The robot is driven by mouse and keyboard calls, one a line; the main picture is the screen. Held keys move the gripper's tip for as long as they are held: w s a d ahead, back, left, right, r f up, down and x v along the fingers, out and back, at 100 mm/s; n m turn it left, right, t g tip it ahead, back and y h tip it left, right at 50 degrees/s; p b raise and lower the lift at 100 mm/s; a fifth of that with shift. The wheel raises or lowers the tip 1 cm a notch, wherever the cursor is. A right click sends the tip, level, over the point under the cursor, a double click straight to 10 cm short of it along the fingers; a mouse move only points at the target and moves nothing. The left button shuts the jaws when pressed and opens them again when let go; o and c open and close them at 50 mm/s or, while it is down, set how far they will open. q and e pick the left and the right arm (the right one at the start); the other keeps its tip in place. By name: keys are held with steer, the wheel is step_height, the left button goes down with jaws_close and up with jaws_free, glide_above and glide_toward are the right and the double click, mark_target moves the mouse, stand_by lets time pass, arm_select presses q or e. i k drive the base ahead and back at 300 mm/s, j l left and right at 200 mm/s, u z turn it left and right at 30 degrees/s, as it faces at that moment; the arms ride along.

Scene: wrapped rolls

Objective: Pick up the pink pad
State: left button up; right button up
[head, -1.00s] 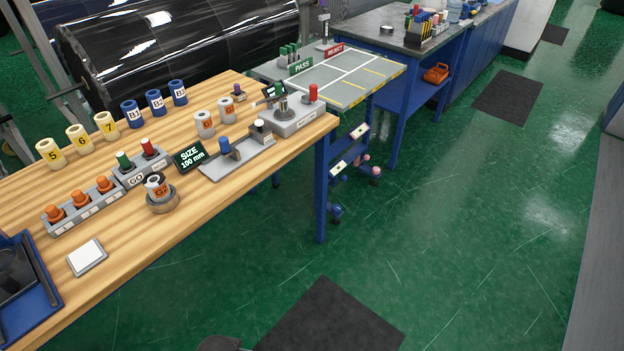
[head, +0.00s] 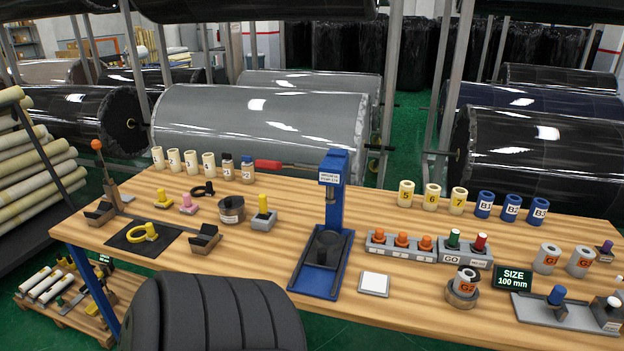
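A small pink pad (head: 188,204) stands on the wooden workbench (head: 420,305) in the left half of the head view. It has a low base and a short raised part on top. A similar yellow piece (head: 163,197) stands just to its left, and a black ring-shaped item (head: 203,189) lies behind it to the right. Nothing covers the pink pad. Neither of my grippers shows in the head view.
A grey lidded pot (head: 231,209) and a yellow-handled block (head: 263,214) stand right of the pad. A black mat with a yellow ring (head: 145,232) lies in front. A blue press (head: 326,240) stands mid-bench. A dark ribbed chair back (head: 215,315) blocks the near edge.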

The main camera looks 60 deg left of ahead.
mark_target(188, 208)
steer(key=u, duration=2.9)
